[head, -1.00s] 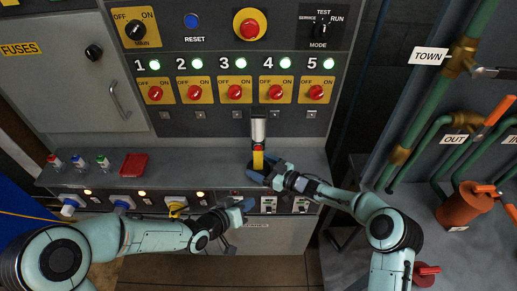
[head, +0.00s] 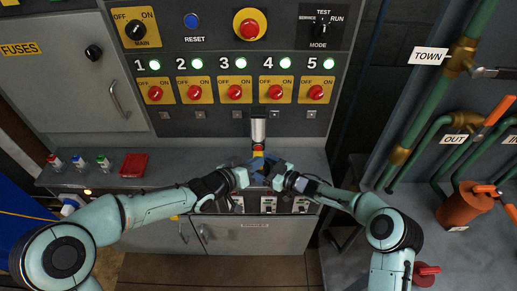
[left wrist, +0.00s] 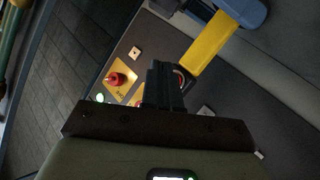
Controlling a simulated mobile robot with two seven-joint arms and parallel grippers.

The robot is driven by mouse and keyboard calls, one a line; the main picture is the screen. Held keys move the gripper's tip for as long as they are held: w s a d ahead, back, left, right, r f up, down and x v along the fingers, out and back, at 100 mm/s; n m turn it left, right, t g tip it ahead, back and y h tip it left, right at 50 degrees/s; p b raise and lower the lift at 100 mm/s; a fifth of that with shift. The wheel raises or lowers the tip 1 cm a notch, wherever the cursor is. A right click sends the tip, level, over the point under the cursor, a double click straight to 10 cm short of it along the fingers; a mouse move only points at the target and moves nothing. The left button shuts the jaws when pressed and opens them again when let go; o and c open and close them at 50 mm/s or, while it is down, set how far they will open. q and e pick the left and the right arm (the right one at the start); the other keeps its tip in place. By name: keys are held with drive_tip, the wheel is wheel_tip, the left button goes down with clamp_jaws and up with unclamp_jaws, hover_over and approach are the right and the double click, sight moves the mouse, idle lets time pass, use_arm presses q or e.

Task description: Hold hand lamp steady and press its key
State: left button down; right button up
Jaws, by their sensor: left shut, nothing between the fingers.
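The hand lamp stands upright before the panel in the head view, with a silver-grey upper part (head: 258,130), a red spot (head: 258,147) that looks like its key, and a yellow handle (head: 258,154). The yellow handle also shows in the left wrist view (left wrist: 205,50). My left gripper (head: 254,163) is shut and empty, close in front of the handle and below the red spot. It hides part of the handle; contact cannot be told.
The panel with red rotary switches (head: 235,93) stands behind the lamp. A grey ledge (head: 205,160) runs below it, with a red block (head: 134,165) and small coloured-top pieces (head: 78,163) at left. Pipes and an orange cylinder (head: 467,206) are at right.

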use_arm(q)
drive_tip(key=shift+w, duration=0.9)
drive_tip(key=shift+w, duration=0.1)
idle(1.3)
drive_tip(key=shift+w, duration=0.3)
idle(0.4)
drive_tip(key=shift+s, duration=0.45)
drive_tip(key=s, duration=0.6)
idle(0.5)
